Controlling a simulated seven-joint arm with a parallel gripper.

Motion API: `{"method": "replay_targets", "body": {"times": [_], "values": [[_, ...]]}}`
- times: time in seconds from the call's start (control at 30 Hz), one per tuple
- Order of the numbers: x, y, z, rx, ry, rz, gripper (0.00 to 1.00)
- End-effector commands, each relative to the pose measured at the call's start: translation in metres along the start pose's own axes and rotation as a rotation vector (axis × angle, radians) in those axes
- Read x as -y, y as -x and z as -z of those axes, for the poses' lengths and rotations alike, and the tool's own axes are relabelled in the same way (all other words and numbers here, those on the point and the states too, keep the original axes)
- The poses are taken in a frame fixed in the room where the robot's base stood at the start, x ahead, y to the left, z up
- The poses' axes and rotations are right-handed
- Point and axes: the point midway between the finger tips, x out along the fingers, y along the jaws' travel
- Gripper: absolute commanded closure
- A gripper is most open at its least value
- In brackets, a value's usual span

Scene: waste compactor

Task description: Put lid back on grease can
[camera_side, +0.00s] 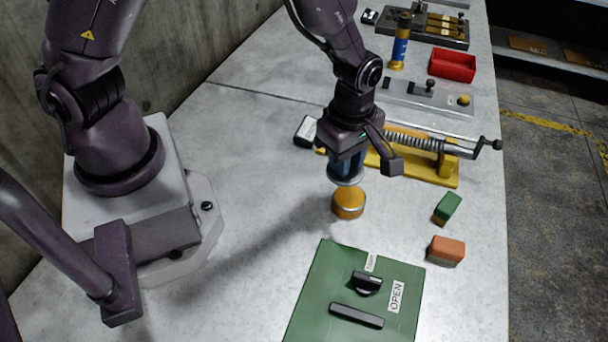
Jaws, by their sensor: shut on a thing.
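The grease can (348,207) is a short, round yellow-orange can standing on the grey table, with an orange-yellow top. My gripper (346,172) points down just above the can. It is shut on a round silvery lid (346,181), which looks roughly level. In the picture the lid sits just above the can's top edge, slightly to the left of the can's middle. A small gap seems to show between lid and can, but I cannot tell the exact height. My gripper hides most of the lid's upper side.
A yellow vise (440,170) with a screw handle stands close behind and right. A green block (447,208) and an orange block (446,250) lie to the right. A green panel (318,300) with black handles is in front. The table left of the can is clear.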

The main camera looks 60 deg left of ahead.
Motion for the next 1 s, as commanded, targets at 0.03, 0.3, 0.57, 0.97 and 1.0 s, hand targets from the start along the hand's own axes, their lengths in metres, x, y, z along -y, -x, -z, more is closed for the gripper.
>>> {"method": "replay_targets", "body": {"times": [0.03,0.3,0.57,0.97,1.0], "values": [[-0.008,0.002,-0.004,0.005,0.000,0.001,1.00],[-0.009,-0.001,-0.012,0.015,0.003,0.031,1.00],[-0.008,-0.026,-0.012,0.015,0.002,0.030,1.00],[-0.007,-0.054,-0.013,0.016,0.002,0.029,1.00],[-0.007,-0.055,-0.013,0.016,0.002,0.029,1.00]]}}
